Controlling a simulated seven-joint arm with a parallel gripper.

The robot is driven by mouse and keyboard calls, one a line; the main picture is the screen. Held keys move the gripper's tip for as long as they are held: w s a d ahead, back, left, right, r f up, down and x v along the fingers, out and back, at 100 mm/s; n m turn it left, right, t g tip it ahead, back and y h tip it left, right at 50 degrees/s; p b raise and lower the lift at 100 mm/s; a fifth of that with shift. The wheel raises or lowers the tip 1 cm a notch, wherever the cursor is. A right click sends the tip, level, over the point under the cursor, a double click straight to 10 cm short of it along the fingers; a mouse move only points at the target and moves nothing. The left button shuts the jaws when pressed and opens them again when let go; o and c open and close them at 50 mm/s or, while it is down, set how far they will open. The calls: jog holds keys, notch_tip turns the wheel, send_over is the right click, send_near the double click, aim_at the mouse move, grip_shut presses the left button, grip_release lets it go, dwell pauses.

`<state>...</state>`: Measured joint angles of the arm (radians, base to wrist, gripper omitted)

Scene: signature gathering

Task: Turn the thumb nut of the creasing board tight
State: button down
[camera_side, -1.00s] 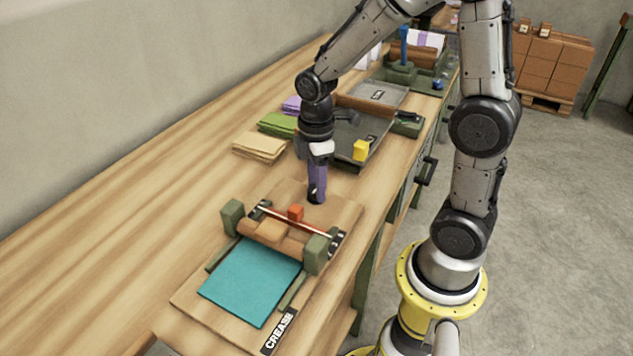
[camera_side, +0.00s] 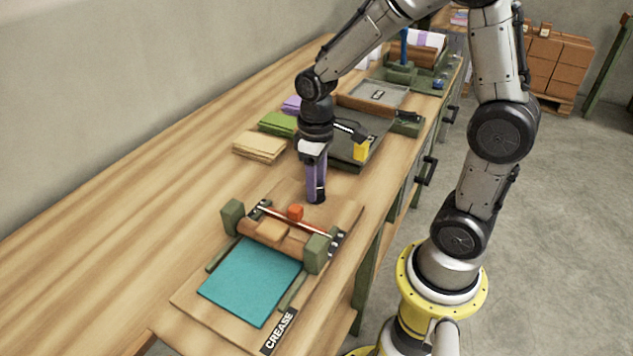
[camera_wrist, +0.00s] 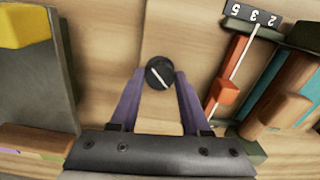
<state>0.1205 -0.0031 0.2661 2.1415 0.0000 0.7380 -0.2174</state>
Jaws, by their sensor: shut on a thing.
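The creasing board (camera_side: 185,300) lies at the front of the bench, with a teal sheet (camera_side: 252,282) on it below a wooden roller bar. An orange-red slider (camera_side: 295,212) sits on its red rail; it also shows in the wrist view (camera_wrist: 226,92). My gripper (camera_side: 316,198) points down at the board's rear part. In the wrist view, the dark round thumb nut (camera_wrist: 159,72), with a pale line across its top, sits between the purple fingertips. My gripper is shut on the nut. In the side view the fingers mostly hide the nut.
Green posts (camera_side: 317,254) stand at the ends of the roller bar, close to my gripper. A dark tray with a yellow block (camera_side: 361,150) lies behind. Tan (camera_side: 259,145) and green (camera_side: 278,123) stacks lie to the left. The bench's left side is clear.

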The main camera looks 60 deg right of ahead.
jog(key=m, duration=0.4)
jog(key=shift+r+m, duration=0.1)
jog(key=shift+m, duration=0.3)
jog(key=m, duration=0.4)
jog(key=shift+w+m, duration=0.1)
jog(key=shift+m, duration=0.2)
jog(key=shift+c, duration=1.8)
grip_release()
notch_tip(320, 180, up, 14)
